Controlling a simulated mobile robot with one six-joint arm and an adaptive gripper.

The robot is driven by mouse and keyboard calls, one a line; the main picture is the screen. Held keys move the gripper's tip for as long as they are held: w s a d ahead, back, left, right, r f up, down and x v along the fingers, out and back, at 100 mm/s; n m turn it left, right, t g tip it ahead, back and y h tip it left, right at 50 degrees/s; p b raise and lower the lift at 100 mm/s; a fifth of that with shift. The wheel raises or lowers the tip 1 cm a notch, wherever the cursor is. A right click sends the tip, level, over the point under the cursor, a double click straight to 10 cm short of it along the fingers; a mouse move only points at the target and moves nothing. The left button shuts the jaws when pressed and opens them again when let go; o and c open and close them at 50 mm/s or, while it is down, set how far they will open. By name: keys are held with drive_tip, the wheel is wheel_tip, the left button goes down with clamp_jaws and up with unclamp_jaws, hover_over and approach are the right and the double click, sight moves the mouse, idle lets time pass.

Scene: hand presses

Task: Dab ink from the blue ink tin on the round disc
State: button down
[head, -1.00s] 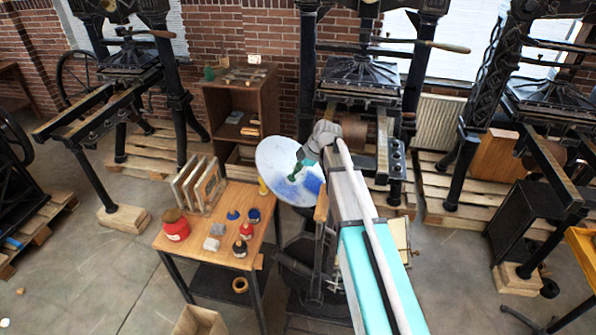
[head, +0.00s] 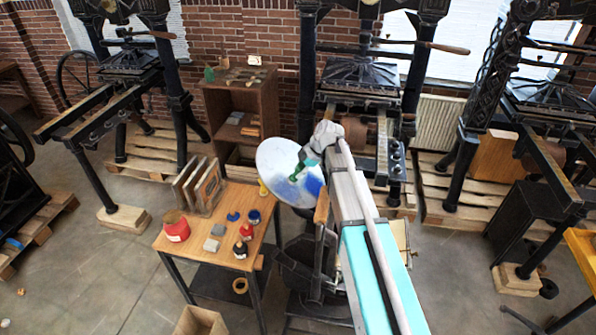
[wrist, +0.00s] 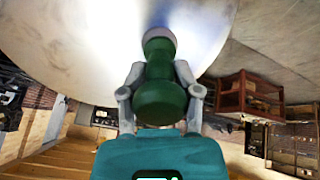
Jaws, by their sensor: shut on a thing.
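The round disc (head: 272,160) is pale and tilted, behind the table's right end, with blue ink patches on its lower right part. My gripper (head: 306,160) is shut on a green dabber (head: 297,172) in front of the disc. In the wrist view the dabber (wrist: 160,85) sits between both fingers, its pale head toward the disc (wrist: 70,45). I cannot tell if the head touches the disc. The blue ink tin (head: 254,216) stands on the small table, with another small blue piece (head: 233,216) left of it, perhaps its lid.
Black hand presses (head: 358,75) stand behind the disc and to both sides. A wooden cabinet (head: 245,100) is behind the table.

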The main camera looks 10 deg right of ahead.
drive_tip(key=shift+d+p+v, duration=0.2)
drive_tip(key=shift+p+v, duration=1.55)
drive_tip(key=shift+v, duration=0.7)
drive_tip(key=shift+s+f, duration=0.1)
drive_tip(key=shift+f, duration=0.05)
idle(5.4)
